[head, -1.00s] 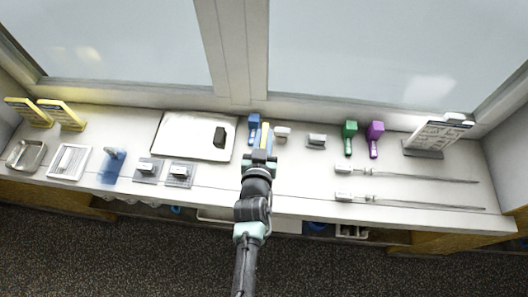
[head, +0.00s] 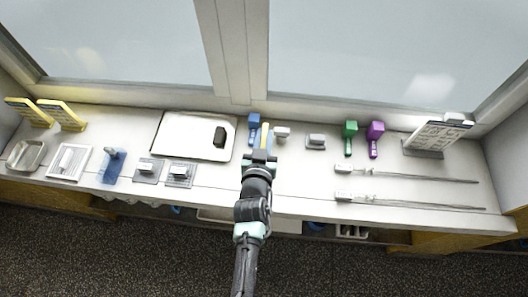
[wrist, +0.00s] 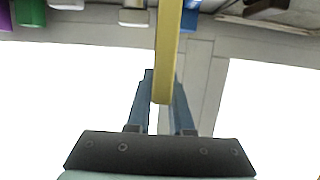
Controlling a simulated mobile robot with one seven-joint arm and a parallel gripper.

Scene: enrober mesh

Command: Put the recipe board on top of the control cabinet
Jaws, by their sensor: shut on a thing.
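My gripper (head: 260,156) is above the middle of the long pale counter, with its fingers toward the window wall. In the wrist view my gripper (wrist: 162,90) is shut on a thin yellow board (wrist: 167,50), seen edge-on between the two fingers. The yellow board also shows as a narrow strip in the head view (head: 265,132). Its face is turned away, so I cannot read any text on it; it looks like the recipe board. I cannot pick out the control cabinet for certain in either view.
A white tray (head: 176,150) holds a dark block (head: 219,137). Blue (head: 253,121), green (head: 350,129) and purple (head: 375,131) tools stand along the back. Two yellow-framed boards (head: 62,115) lean at left, a white text board (head: 432,138) at right. Long thin rods (head: 425,178) lie at front right.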

